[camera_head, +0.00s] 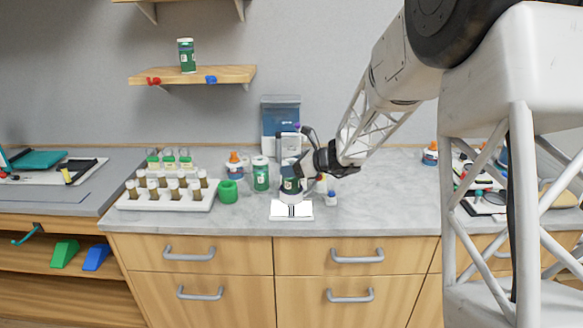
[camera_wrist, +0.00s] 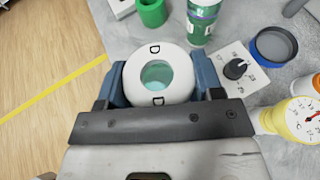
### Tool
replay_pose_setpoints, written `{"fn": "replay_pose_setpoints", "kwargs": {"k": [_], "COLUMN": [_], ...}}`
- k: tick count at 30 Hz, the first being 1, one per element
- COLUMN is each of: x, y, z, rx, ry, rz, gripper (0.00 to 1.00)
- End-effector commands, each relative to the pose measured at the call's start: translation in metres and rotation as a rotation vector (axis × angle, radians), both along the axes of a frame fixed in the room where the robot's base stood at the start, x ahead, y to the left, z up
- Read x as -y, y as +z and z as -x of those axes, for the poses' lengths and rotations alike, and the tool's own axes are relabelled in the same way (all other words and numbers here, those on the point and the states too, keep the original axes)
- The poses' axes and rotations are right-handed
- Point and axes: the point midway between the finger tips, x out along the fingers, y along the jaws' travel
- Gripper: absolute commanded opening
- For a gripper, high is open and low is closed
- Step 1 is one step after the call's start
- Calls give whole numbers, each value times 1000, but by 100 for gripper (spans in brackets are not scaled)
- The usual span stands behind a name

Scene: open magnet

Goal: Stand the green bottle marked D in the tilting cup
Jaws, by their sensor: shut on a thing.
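The green bottle marked D (camera_head: 291,185) is between the fingers of my gripper (camera_head: 290,182), which is shut on it. The wrist view shows its white ring-shaped top (camera_wrist: 160,58) with the letter D and a teal centre, between the two blue fingers of my gripper (camera_wrist: 160,85). The bottle looks about upright. A white round part (camera_head: 291,198), which looks like the tilting cup, shows right under the bottle, above a white plate with a dark mark (camera_head: 279,213). I cannot tell whether the bottle rests in the cup.
Another green bottle (camera_head: 260,174) and a green cup (camera_head: 228,191) stand to the left, beside a white rack of vials (camera_head: 150,203). A blue-topped machine (camera_head: 280,115) stands behind. A small dial box (camera_wrist: 238,68) and a yellow gauge (camera_wrist: 300,118) are close by. The counter's front edge is near.

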Motion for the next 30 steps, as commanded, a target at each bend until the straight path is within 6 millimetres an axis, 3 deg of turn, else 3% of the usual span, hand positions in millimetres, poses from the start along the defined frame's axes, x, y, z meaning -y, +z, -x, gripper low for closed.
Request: {"fn": "replay_pose_setpoints", "kwargs": {"k": [10,11,15,30], "x": [0,0,0,0], "y": [-7,-7,-7,1], "z": [0,0,0,0], "rx": [0,-1,-1,1], "ry": [0,0,0,0], "rz": [0,0,0,0], "gripper": [25,64,85,86]}}
